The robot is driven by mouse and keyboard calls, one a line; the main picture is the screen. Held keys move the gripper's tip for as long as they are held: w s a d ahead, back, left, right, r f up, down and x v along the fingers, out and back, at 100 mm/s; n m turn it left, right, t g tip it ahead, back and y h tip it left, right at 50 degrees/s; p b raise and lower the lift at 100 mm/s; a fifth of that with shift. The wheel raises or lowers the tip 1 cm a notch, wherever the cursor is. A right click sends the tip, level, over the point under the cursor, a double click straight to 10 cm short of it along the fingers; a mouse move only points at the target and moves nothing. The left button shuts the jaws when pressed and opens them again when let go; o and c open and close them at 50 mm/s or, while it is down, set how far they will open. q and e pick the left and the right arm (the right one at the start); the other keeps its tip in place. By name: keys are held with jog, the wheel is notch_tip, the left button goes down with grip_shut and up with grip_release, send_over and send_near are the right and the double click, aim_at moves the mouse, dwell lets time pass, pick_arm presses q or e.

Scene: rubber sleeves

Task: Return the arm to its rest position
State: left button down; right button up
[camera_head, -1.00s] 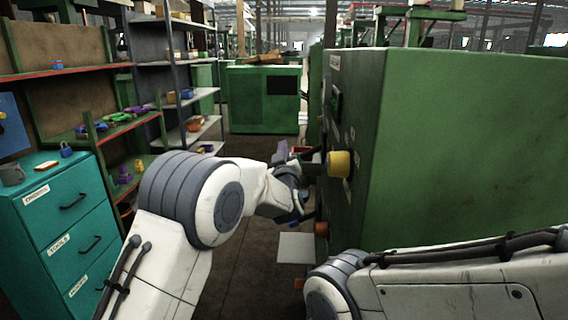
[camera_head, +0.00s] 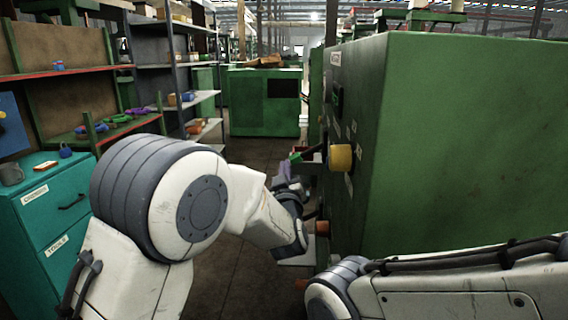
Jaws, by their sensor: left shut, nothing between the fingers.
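My left arm comes in from the lower left, with its large grey-banded joint (camera_head: 160,195) near the camera. My left gripper (camera_head: 290,186) is small and dark, beside the left face of the green machine (camera_head: 440,140). It is shut and empty, and partly hidden by my own wrist.
An orange-red knob (camera_head: 322,228) sits low on the machine. A teal drawer cabinet (camera_head: 40,215) stands at the left, below shelves (camera_head: 105,132) with small coloured parts. A green cabinet (camera_head: 262,105) stands further back. Bare floor (camera_head: 235,280) runs between.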

pick_arm(q)
jog(key=s+a+f+m+g+h, duration=0.1)
jog(key=s+a+f+m+g, duration=0.1)
jog(key=s+a+f+g, duration=0.5)
jog(key=s+a+f+m+g, duration=0.2)
jog(key=s+a+f+g, duration=0.15)
jog(key=a+f, duration=0.35)
jog(key=s+a+f+g, duration=0.2)
jog(key=s+f, duration=0.1)
jog(key=s, duration=0.3)
jog(key=s+a+f+g+y, duration=0.1)
jog(key=s+a+f+g, duration=0.15)
jog(key=s, duration=0.45)
jog(key=s+a+f+g, duration=0.2)
jog(key=s+f, duration=0.1)
jog(key=s, duration=0.3)
jog(key=s+d+r+m+g, duration=0.2)
jog(key=s+d+r+m, duration=0.15)
jog(key=s+d, duration=0.35)
jog(key=s+d+r+m+g, duration=0.1)
jog(key=s+d+r+m, duration=0.1)
jog(key=s+d+m, duration=0.35)
notch_tip(320, 180, up, 13)
jog(key=n+p, duration=0.1)
jog(key=p, duration=1.1)
jog(key=shift+s+d+f+h, duration=0.2)
jog(key=shift+s+d+h, duration=0.1)
jog(key=shift+s+d, duration=0.15)
